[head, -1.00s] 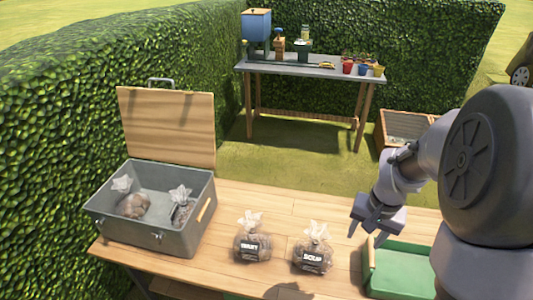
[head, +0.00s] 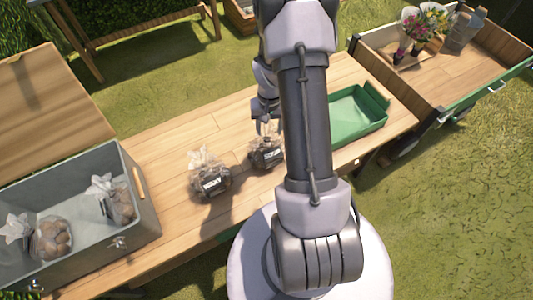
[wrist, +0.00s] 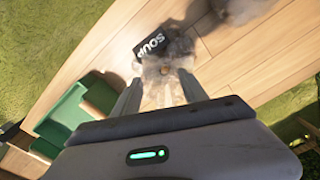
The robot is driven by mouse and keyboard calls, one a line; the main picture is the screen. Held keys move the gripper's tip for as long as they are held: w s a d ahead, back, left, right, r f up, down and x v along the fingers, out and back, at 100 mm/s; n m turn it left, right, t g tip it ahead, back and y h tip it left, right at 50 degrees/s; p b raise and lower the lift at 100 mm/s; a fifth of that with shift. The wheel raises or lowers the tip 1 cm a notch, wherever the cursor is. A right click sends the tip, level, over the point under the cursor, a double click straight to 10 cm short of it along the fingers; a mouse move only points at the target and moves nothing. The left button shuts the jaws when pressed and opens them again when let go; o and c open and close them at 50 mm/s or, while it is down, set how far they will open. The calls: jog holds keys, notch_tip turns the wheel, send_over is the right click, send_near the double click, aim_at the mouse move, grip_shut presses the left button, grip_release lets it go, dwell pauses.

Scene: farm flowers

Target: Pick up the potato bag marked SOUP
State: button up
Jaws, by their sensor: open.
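The potato bag marked SOUP (head: 265,152) stands on the wooden table, a clear bag with a dark label and a gathered top. In the wrist view its SOUP label (wrist: 152,45) reads clearly, and the bag lies just beyond and between my fingers. My gripper (head: 266,126) is open and sits close over the top of this bag. In the wrist view the fingers (wrist: 160,92) are spread on either side of the bag's translucent top. I cannot tell whether they touch it. A second labelled bag (head: 209,177) stands to its left; its label is hard to read now.
A grey open box (head: 147,215) at the left holds two more bags. A green tray (head: 343,134) lies on the table to the right of my arm. A wooden cart (head: 480,88) with flowers and a metal can stands at the right. Bare tabletop (head: 160,165) shows between box and bags.

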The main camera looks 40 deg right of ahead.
aim_at(267, 133)
jog(key=f+b, duration=0.1)
jog(key=f, duration=0.2)
jog(key=f+b, duration=0.1)
jog(key=f, duration=0.1)
jog(key=shift+w+a+f+b, duration=0.2)
jog(key=shift+w+a+b, duration=0.1)
jog(key=shift+a, duration=0.05)
jog(key=shift+r, duration=0.2)
jog(key=shift+c, duration=0.4)
grip_shut()
dwell(0.3)
